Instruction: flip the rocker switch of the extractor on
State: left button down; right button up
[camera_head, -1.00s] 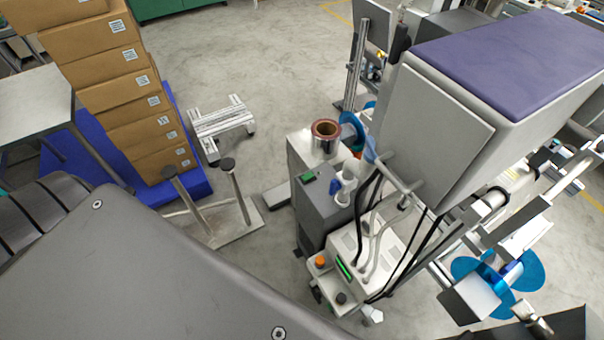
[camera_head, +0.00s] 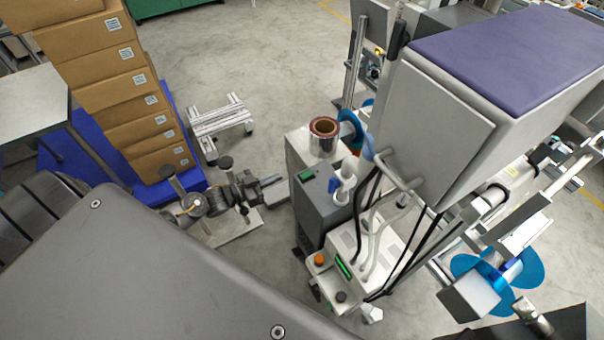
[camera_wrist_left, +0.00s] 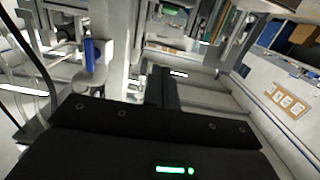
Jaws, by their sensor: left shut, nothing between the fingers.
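The extractor appears to be the dark grey cabinet (camera_head: 322,212) in the middle of the head view, with white pipe fittings on its top. A small green switch (camera_head: 306,175) sits on the cabinet's top near its left edge; which way it is tilted is too small to tell. My left gripper (camera_head: 271,181) is shut and empty. It is left of the cabinet, pointing right towards it, with a small gap showing. In the left wrist view its dark fingers (camera_wrist_left: 164,88) point forward, and the switch cannot be made out with certainty. My right gripper is not in view.
A white box with hoses (camera_head: 375,250) stands in front, and a large grey housing (camera_head: 435,135) overhangs at right. Stacked cartons (camera_head: 140,105) stand at left.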

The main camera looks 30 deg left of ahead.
aim_at(302, 177)
pick_arm(q)
jog(key=shift+w, duration=0.1)
